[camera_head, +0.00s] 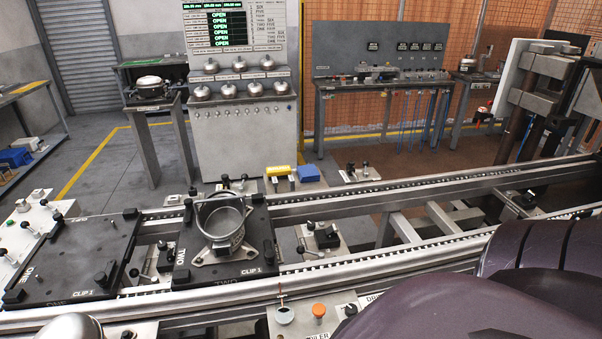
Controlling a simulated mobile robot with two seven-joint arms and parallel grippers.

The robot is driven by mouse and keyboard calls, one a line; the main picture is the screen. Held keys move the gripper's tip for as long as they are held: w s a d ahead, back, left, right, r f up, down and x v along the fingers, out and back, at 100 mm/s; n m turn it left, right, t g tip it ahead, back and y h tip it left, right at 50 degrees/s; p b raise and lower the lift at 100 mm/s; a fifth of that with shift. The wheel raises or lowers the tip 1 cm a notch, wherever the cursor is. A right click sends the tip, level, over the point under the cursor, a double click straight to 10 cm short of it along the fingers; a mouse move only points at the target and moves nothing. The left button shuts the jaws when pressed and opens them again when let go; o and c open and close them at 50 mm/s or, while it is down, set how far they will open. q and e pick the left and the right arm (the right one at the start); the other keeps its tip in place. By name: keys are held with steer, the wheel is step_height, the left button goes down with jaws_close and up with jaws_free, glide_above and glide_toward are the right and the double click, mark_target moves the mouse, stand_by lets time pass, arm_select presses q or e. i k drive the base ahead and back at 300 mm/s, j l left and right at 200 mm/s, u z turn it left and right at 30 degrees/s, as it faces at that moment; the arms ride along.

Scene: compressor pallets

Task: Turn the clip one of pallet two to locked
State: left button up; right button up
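Pallet two (205,275) is a black plate on the conveyor rails, with "TWO" and "CLIP 1" printed along its front edge. A grey open metal housing (222,222) with a raised ring stands on it on a light footed base. A small black clip (269,248) stands at the pallet's right front, close to the "CLIP 1" label. I cannot tell whether it is locked. Other black posts stand at the pallet's corners. Neither of my grippers is in view; a dark purple arm link of mine fills the lower right.
Pallet one (75,250) lies empty to the left of pallet two. The conveyor rail (400,258) runs on to the right, bare of pallets. A panel with an orange button (319,311) stands in front. A grey cabinet (245,130) and workbenches stand behind.

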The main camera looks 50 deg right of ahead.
mark_target(270, 254)
steer(key=z, duration=1.25)
steer(key=j+u, duration=0.2)
steer(key=j, duration=0.3)
steer(key=i+j+u, duration=0.1)
steer(key=j+u, duration=0.15)
steer(key=j, duration=0.3)
